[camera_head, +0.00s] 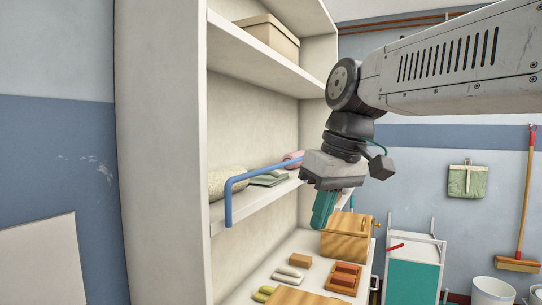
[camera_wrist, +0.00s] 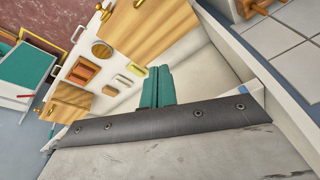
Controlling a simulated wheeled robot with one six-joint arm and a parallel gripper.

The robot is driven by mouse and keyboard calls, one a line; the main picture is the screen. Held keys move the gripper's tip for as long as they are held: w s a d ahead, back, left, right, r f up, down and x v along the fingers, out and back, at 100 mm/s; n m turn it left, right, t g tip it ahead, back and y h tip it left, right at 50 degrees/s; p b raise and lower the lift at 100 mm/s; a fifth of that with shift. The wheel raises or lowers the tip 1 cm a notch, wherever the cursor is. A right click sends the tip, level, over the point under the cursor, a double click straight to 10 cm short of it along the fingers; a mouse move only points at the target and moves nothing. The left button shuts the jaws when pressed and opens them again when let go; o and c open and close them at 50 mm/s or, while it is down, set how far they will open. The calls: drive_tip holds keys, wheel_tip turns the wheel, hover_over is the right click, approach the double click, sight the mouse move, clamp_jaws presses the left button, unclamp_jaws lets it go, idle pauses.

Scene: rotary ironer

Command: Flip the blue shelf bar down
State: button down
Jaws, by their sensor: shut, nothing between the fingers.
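The blue shelf bar (camera_head: 262,169) stands up along the front edge of the middle shelf (camera_head: 262,210). Its near leg rises from the shelf's left end, and its long rail runs back toward my gripper. The rail's far end is hidden behind my wrist. My gripper (camera_head: 323,210) has teal fingers, pressed together and pointing down, to the right of the visible rail. I see no clear contact with the bar. In the wrist view the shut fingers (camera_wrist: 157,88) hold nothing, and I cannot clearly make out the bar there.
Folded cloths (camera_head: 268,179) lie on the shelf behind the bar. A box (camera_head: 268,38) sits on the upper shelf. Below, a lower surface holds a wooden box (camera_head: 345,236) and several small items. A white and green cart (camera_head: 412,272) and a broom (camera_head: 527,200) stand at right.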

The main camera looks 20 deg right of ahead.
drive_tip(key=w+a+r+n+t+y, duration=0.1)
drive_tip(key=w+r+n, duration=0.4)
drive_tip(key=w+r, duration=1.1)
drive_tip(key=shift+w+a+r+n+t+y, duration=0.2)
drive_tip(key=shift+a+r+n+t+y, duration=0.15)
drive_tip(key=shift+a+r+y, duration=0.35)
drive_tip(key=shift+d, duration=0.1)
drive_tip(key=x, duration=1)
drive_tip(key=shift+f, duration=0.1)
drive_tip(key=shift+s+d, duration=0.95)
drive_tip(key=shift+s, duration=0.05)
drive_tip(key=shift+s+d+f, duration=0.15)
drive_tip(key=shift+d, duration=0.05)
drive_tip(key=shift+s+d, duration=0.2)
drive_tip(key=shift+s, duration=0.05)
drive_tip(key=shift+s+d, duration=0.1)
drive_tip(key=shift+d, duration=0.05)
drive_tip(key=shift+s+d+t+y, duration=0.1)
drive_tip(key=shift+s+t+y, duration=0.05)
drive_tip(key=shift+t+y, duration=0.25)
